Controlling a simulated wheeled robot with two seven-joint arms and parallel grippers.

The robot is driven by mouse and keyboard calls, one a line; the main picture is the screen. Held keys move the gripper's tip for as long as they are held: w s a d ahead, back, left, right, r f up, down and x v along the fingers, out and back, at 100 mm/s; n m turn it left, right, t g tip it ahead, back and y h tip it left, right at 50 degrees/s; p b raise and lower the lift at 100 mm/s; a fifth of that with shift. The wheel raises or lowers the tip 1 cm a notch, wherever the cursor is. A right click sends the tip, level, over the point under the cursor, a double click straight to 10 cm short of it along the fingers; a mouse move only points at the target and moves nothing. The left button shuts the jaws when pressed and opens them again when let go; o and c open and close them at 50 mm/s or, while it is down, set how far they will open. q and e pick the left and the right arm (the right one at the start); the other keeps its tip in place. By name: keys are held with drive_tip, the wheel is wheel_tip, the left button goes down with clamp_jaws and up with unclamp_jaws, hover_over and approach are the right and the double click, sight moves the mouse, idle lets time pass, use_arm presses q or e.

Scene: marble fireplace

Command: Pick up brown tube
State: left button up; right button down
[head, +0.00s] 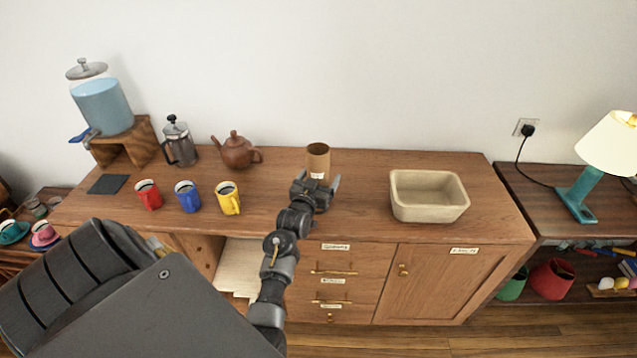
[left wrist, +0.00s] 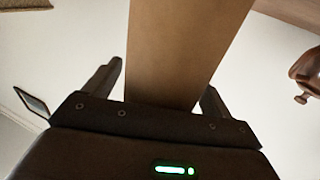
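The brown tube (head: 318,157) stands upright near the back middle of the wooden cabinet top, with a small white label low on its front. My left gripper (head: 317,181) is at the front of the tube, its fingers spread to either side of the tube's lower part. In the left wrist view the tube (left wrist: 185,50) fills the middle, between the left gripper's fingers (left wrist: 165,88). A gap shows between the tube and the finger at left; contact at the other finger is unclear. My right gripper is not in view.
A brown teapot (head: 237,151), French press (head: 179,142) and red (head: 149,196), blue (head: 188,197) and yellow (head: 229,199) mugs stand left of the tube. A stone basin (head: 429,207) sits to the right. The wall (head: 380,80) is close behind the tube.

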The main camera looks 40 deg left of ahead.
use_arm(q)
drive_tip(key=c, duration=1)
drive_tip(key=shift+c, duration=0.3)
